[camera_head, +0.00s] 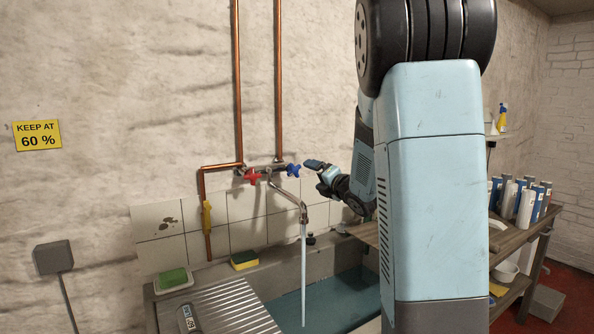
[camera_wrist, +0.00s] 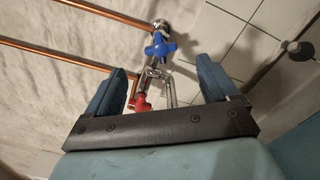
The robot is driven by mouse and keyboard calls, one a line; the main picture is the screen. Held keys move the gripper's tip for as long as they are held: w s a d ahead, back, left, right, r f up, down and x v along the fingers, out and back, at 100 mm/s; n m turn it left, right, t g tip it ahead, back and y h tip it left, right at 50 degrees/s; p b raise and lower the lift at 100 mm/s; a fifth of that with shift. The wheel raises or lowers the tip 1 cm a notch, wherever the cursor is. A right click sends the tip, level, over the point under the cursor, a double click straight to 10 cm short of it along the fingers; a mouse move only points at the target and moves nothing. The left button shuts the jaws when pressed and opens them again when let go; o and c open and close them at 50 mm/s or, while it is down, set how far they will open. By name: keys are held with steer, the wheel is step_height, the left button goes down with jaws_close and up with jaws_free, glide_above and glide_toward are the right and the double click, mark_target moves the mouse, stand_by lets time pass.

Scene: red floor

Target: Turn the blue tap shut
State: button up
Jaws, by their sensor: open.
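The blue tap (camera_head: 293,170) is a cross-shaped handle at the right end of the wall-mounted mixer, above the sink. My gripper (camera_head: 316,175) is just to the right of it, apart from it. In the wrist view the blue tap (camera_wrist: 160,46) lies ahead, beyond the tips of my open gripper (camera_wrist: 162,80), with nothing between the fingers at its depth. The red tap (camera_head: 252,176) is at the left end of the mixer; it also shows in the wrist view (camera_wrist: 142,103). Water (camera_head: 303,262) runs from the spout (camera_head: 303,212) into the sink.
Copper pipes (camera_head: 237,85) run up the wall. The sink (camera_head: 345,300) holds bluish water, with a ribbed drainboard (camera_head: 232,308) and sponge (camera_head: 244,260) at its left. A wooden shelf (camera_head: 528,240) with several bottles stands right. A yellow sign (camera_head: 37,135) reads "KEEP AT 60 %".

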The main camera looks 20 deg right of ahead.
mark_target(298, 169)
steer(key=x, duration=1.2)
steer(key=c, duration=1)
steer(key=shift+o, duration=0.2)
steer(key=shift+s, duration=0.1)
